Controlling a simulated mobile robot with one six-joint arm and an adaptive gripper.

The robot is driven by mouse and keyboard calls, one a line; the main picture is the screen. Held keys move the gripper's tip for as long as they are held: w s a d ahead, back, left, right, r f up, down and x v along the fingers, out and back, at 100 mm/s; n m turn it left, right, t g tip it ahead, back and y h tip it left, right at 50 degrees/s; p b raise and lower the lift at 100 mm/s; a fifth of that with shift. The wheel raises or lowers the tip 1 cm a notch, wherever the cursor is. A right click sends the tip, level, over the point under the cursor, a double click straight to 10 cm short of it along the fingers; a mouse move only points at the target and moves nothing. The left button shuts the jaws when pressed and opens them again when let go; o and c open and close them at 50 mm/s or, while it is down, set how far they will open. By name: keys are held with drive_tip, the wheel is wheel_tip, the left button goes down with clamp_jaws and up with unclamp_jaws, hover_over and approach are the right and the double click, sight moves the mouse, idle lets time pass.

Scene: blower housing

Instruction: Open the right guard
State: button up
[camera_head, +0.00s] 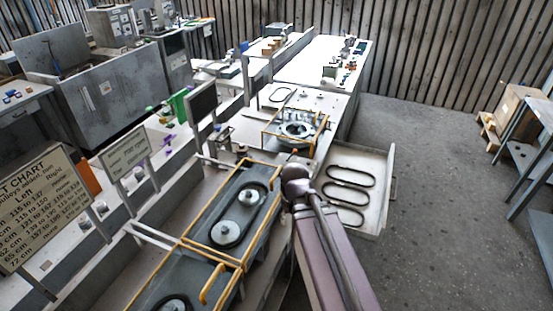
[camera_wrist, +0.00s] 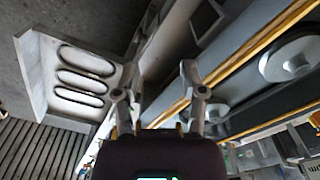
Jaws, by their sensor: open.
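Two yellow-framed guards lie side by side over a grey housing in the head view. The upper-right guard (camera_head: 213,198) surrounds two pale pulleys (camera_head: 226,233) and a dark belt, and looks closed. The lower-left guard (camera_head: 212,283) has a yellow handle and is cut off by the picture edge. In the wrist view a yellow rail (camera_wrist: 255,50) runs beside two pulleys (camera_wrist: 290,60). My gripper (camera_wrist: 157,75) is open and empty, with its fingers apart, left of that rail. I cannot tell its height above the housing. In the head view my arm hides its fingers.
A pale tray (camera_head: 381,195) with several black belts stands right of my arm, and shows in the wrist view (camera_wrist: 40,75). A yellow-framed fixture (camera_head: 318,139) sits on the far bench. Sign boards (camera_head: 128,152) stand left.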

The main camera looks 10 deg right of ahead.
wheel_tip(320, 180, up, 8)
drive_tip(key=w+r+p, duration=0.1)
drive_tip(key=w+p, duration=0.1)
drive_tip(key=p, duration=0.5)
wheel_tip(320, 180, up, 6)
drive_tip(key=f+m+y+p, duration=0.1)
drive_tip(key=m+y+p, duration=0.1)
drive_tip(key=m+p, duration=0.45)
hover_over(277, 171)
drive_tip(key=s+d, duration=0.2)
drive_tip(key=d, duration=0.1)
drive_tip(key=shift+w+a+r+t+b, duration=0.2)
drive_tip(key=shift+r+t+b, duration=0.05)
drive_tip(key=shift+t+b, duration=0.15)
drive_tip(key=shift+f, duration=0.25)
drive_tip(key=b+x, duration=1.3)
drive_tip(key=shift+f, duration=0.2)
